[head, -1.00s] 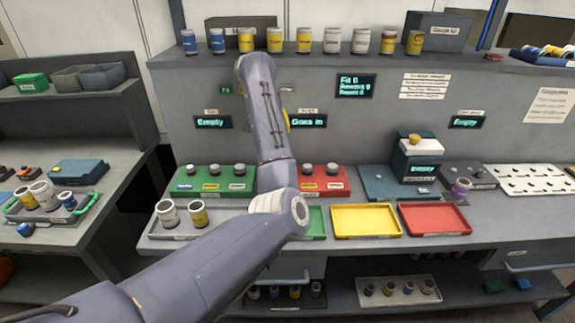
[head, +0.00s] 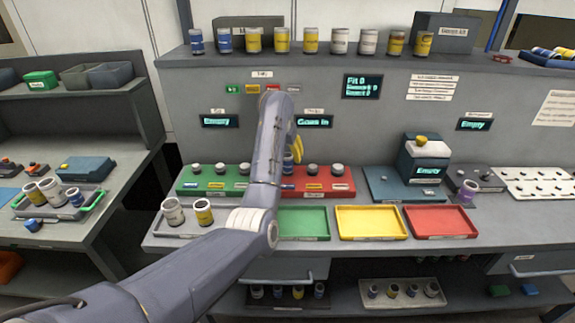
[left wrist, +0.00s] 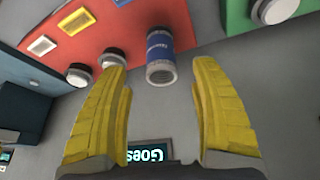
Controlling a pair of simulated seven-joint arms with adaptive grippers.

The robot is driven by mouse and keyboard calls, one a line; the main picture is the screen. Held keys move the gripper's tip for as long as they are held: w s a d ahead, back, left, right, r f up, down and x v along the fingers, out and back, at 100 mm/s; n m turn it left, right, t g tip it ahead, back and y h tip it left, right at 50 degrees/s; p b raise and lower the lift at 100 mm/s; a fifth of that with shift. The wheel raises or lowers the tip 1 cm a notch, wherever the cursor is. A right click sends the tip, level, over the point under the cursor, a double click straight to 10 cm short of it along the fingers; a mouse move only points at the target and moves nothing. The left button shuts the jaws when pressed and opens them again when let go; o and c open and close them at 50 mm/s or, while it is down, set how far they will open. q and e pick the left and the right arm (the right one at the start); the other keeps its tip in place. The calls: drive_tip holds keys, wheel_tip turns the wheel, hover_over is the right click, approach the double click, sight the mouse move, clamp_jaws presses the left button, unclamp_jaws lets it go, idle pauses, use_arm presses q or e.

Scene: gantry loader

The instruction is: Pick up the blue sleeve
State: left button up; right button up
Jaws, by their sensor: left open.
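The blue sleeve (left wrist: 160,55) is a short hollow cylinder with a blue label band and pale ends. In the left wrist view it stands out ahead, in line with the gap between my fingers, at the edge of the red block (left wrist: 110,35). In the head view only a bit of the sleeve (head: 287,162) shows beside my arm. My left gripper (head: 297,148) has yellow fingers, spread wide on either side of the sleeve's line. I see no contact with the sleeve. My right gripper is not in view.
Green (head: 303,223), yellow (head: 371,222) and red (head: 438,221) trays lie empty in front. Two jars stand in a grey tray (head: 188,229).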

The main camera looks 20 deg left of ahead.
sight(288, 161)
use_arm(q)
drive_tip(key=shift+x, duration=2.7)
drive_tip(key=shift+w+a, duration=0.1)
drive_tip(key=shift+r, duration=0.15)
clamp_jaws()
